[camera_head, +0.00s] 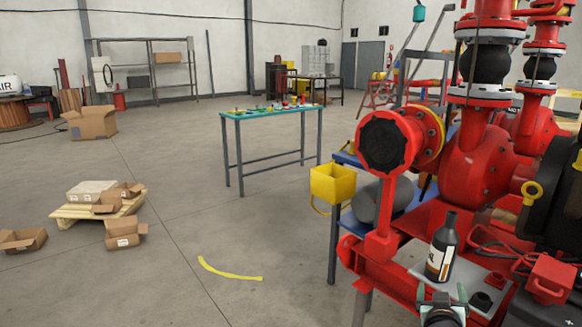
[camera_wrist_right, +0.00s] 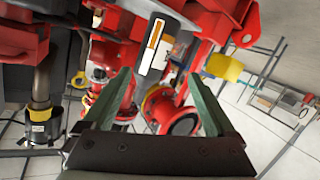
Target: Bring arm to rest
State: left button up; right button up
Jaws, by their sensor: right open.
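My right gripper (camera_head: 443,293) shows at the bottom of the head view, just in front of a black bottle (camera_head: 441,250) with a white and orange label. The bottle stands upright on a grey plate (camera_head: 478,276) on the red pump skid. In the right wrist view my right gripper (camera_wrist_right: 159,76) has its two greenish fingers spread wide with nothing between them. The bottle (camera_wrist_right: 160,44) shows beyond the fingertips there, apart from them. My left gripper is in neither view.
The red pump (camera_head: 480,165) and its pipes fill the right side. A yellow bin (camera_head: 332,184) hangs at the skid's left. A green-topped workbench (camera_head: 270,111) stands behind. A pallet (camera_head: 95,208) with boxes lies at left. Open floor (camera_head: 180,165) lies between.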

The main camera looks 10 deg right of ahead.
jog(key=s+a+f+n+y, duration=0.55)
jog(key=s+a+f, duration=0.35)
jog(key=a+f, duration=0.45)
jog(key=s+a+f+g+y, duration=0.1)
jog(key=s+a+f+y, duration=0.1)
jog(key=s+a, duration=0.3)
jog(key=s+a+f+n+g+y, duration=0.1)
jog(key=s+a+f+y, duration=0.1)
jog(key=s+a, duration=0.35)
jog(key=s+a+f+g+y, duration=0.1)
jog(key=s+a+f+y, duration=0.2)
jog(key=s+a, duration=0.25)
pick_arm(q)
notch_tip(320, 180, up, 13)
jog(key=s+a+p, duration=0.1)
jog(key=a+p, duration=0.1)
jog(key=p, duration=1.5)
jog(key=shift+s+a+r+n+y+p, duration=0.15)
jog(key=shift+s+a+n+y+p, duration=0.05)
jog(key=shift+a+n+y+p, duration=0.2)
pick_arm(e)
jog(key=s+d+r+h, duration=0.1)
jog(key=s+d+r, duration=0.1)
jog(key=r, duration=1.1)
jog(key=shift+d+r, duration=0.35)
jog(key=shift+d, duration=0.15)
jog(key=shift+m, duration=0.25)
